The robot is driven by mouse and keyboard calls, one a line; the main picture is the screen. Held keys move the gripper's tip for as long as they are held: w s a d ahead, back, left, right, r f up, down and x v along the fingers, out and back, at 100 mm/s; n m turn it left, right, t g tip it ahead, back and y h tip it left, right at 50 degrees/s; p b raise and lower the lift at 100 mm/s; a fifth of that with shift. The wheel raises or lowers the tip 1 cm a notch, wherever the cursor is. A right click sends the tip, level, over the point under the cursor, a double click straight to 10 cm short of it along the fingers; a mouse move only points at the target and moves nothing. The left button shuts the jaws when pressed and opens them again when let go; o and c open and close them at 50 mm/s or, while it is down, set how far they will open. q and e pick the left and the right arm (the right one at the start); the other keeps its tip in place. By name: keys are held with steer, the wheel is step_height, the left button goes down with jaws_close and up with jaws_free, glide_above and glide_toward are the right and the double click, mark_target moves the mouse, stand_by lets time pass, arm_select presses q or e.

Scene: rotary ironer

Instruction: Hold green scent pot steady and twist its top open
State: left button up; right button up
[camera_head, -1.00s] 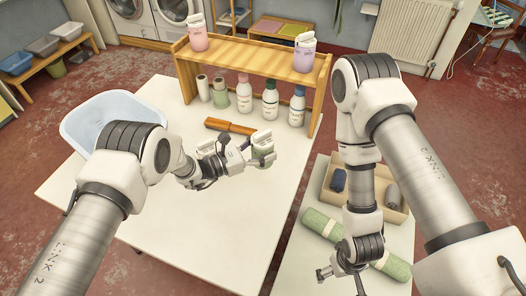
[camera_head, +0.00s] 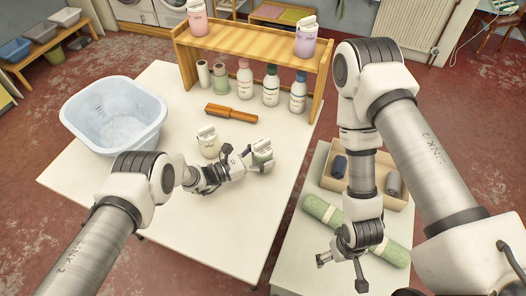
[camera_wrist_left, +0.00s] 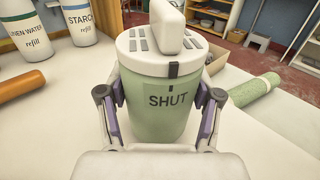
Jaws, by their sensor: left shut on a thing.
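The green scent pot (camera_wrist_left: 158,115) fills the middle of the left wrist view. It is upright, with a pale green body marked SHUT and a white slotted top (camera_wrist_left: 150,50) with a raised grip. My left gripper (camera_wrist_left: 160,96) is shut on its body, with a finger on each side. In the head view the pot (camera_head: 262,152) is by the right part of the white table, partly hidden by the gripper. Whether it touches the table I cannot tell. My right gripper (camera_head: 342,272) is open and empty, over the side table at lower right, well away from the pot.
A cream pot (camera_head: 208,143) stands left of the gripper. A wooden shelf (camera_head: 250,55) with bottles and rolls stands at the back. A pale blue basin (camera_head: 115,112) is at left. A green roll (camera_head: 322,212) lies near my right gripper.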

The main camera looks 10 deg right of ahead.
arm_select(q)
steer(key=shift+f, duration=0.4)
steer(key=shift+f, duration=0.15)
steer(key=o, duration=1)
steer(key=shift+r, duration=0.3)
steer(key=c, duration=1.1)
